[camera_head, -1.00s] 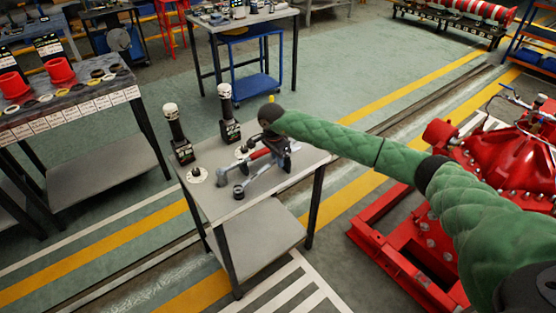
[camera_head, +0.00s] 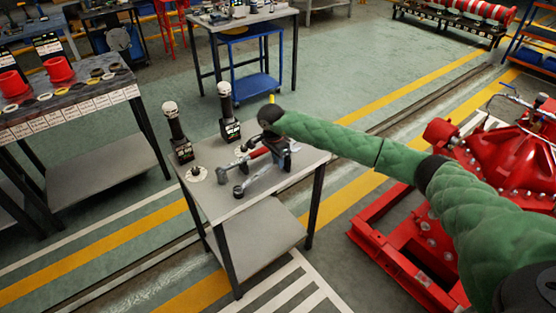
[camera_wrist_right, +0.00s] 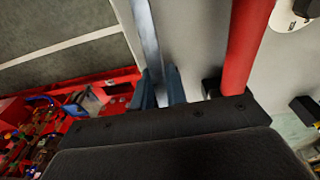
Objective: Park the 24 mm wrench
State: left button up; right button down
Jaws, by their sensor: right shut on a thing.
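The grey wrench (camera_head: 258,179) is at the small grey table, its ring end pointing left and toward the front. Its size marking is too small to read. My right gripper (camera_head: 281,160) is over the right part of the table. In the right wrist view the blue fingers of my right gripper (camera_wrist_right: 160,90) are shut on the wrench's silver shaft (camera_wrist_right: 147,38). I cannot tell whether the wrench touches the tabletop. My left gripper is not in view.
A red-handled tool (camera_head: 250,157) lies close beside the wrench, and its red handle (camera_wrist_right: 246,45) shows in the wrist view. The front of the tabletop (camera_head: 225,208) is bare.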

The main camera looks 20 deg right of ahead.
jog(key=shift+f+b, duration=0.4)
jog(key=shift+f, duration=0.1)
jog(key=c, duration=1.3)
grip_release()
jog(key=r, duration=0.2)
jog(key=r+b, duration=0.1)
jog(key=r, duration=0.1)
jog(key=r+b, duration=0.1)
jog(key=r, duration=0.1)
jog(key=shift+a+r, duration=0.15)
jog(key=shift+a, duration=0.25)
jog(key=shift+r+b, duration=0.4)
jog(key=shift+r, duration=0.35)
